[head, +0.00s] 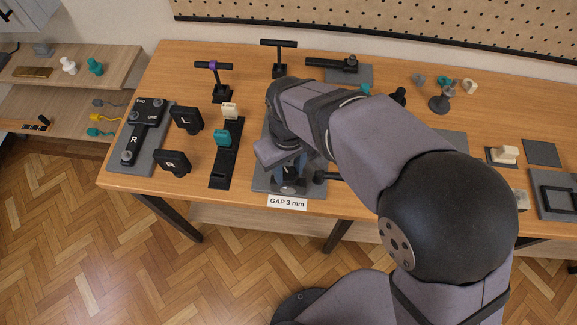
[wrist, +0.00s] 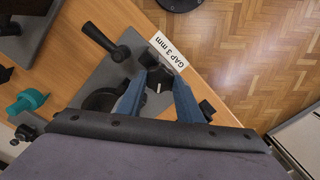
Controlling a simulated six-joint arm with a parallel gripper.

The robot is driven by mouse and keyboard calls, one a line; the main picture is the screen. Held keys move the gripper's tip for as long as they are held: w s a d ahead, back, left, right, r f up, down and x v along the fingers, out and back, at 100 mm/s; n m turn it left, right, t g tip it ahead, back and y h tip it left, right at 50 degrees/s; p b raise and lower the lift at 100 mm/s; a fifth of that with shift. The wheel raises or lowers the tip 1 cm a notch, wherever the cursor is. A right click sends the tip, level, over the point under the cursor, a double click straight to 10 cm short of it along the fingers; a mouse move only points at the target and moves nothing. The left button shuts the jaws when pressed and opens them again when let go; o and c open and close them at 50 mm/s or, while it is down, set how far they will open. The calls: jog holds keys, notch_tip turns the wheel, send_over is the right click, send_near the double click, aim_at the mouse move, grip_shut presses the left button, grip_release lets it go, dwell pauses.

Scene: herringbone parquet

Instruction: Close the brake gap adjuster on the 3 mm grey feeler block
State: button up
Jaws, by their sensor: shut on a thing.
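The brake gap adjuster stands on a grey base plate (head: 262,184) at the table's front edge, behind a white "GAP 3 mm" label (head: 287,202). My gripper (wrist: 157,88) reaches down over it with blue fingers. The fingers are shut on a dark knob (wrist: 158,73) with a short white mark, close to the label (wrist: 168,52). My arm hides most of the adjuster in the head view. I cannot make out the grey feeler block or the gap.
Black L and R pieces (head: 186,120) stand further left. Two T-handled tools (head: 278,57) stand behind. Bare tabletop shows between them.

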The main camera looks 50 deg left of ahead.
aim_at(289, 173)
jog(key=m, duration=0.4)
jog(key=shift+m, duration=2.2)
jog(key=o, duration=1)
jog(key=shift+o, duration=0.2)
jog(key=shift+r+b, duration=1.05)
jog(key=shift+r, duration=2.65)
